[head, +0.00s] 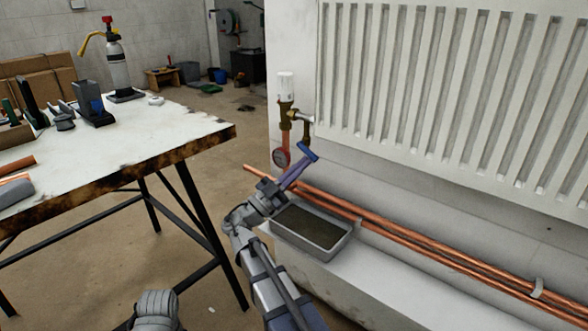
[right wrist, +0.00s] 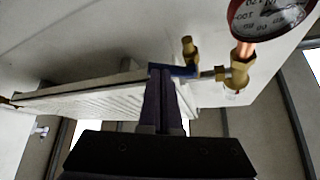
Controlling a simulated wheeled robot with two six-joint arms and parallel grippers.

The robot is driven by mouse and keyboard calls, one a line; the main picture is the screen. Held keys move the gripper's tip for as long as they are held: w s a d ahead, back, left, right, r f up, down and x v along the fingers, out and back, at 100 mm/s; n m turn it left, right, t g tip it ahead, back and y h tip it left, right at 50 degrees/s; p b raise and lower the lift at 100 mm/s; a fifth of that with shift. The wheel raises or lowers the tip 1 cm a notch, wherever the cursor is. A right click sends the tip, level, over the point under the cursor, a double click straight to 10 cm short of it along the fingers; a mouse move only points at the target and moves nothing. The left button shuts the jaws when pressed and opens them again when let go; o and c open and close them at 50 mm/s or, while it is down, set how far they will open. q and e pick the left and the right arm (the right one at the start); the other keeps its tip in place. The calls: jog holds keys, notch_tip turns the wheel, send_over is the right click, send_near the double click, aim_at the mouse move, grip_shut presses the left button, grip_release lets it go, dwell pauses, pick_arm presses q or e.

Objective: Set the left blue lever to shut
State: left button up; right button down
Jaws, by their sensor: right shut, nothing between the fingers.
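The blue lever (head: 308,151) sits on the brass valve fitting (head: 305,130) below the radiator's left end. In the right wrist view the blue lever (right wrist: 184,71) sticks out sideways from its brass valve (right wrist: 222,73). My right gripper (head: 302,164) is shut and empty, with its fingertips at the lever. In the right wrist view its fingertips (right wrist: 160,72) overlap the lever's outer end; I cannot tell whether they touch. Only one blue lever shows clearly. My left gripper is not in view.
A round gauge (head: 281,157) and a white valve cap (head: 286,86) are close to the lever. Copper pipes (head: 430,246) run along the wall over a grey tray (head: 345,248). The radiator (head: 450,70) is on the right, a workbench (head: 150,125) on the left.

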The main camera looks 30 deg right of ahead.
dwell(0.3)
jog(key=shift+s+d+r+n+t, duration=0.1)
jog(key=shift+s+n+t, duration=0.25)
jog(key=shift+n, duration=0.25)
jog(key=n+t, duration=0.1)
jog(key=n, duration=0.1)
jog(key=r+n+t, duration=0.1)
jog(key=n+t, duration=0.2)
jog(key=n, duration=0.1)
jog(key=shift+s+d+r+t+p, duration=0.2)
jog(key=shift+s+r+t+p, duration=0.1)
jog(key=shift+r+t, duration=0.05)
jog(key=shift+f, duration=0.1)
jog(key=b+v, duration=0.7)
jog(key=v, duration=0.7)
jog(key=shift+s+r+b, duration=0.25)
jog(key=shift+s+b, duration=0.1)
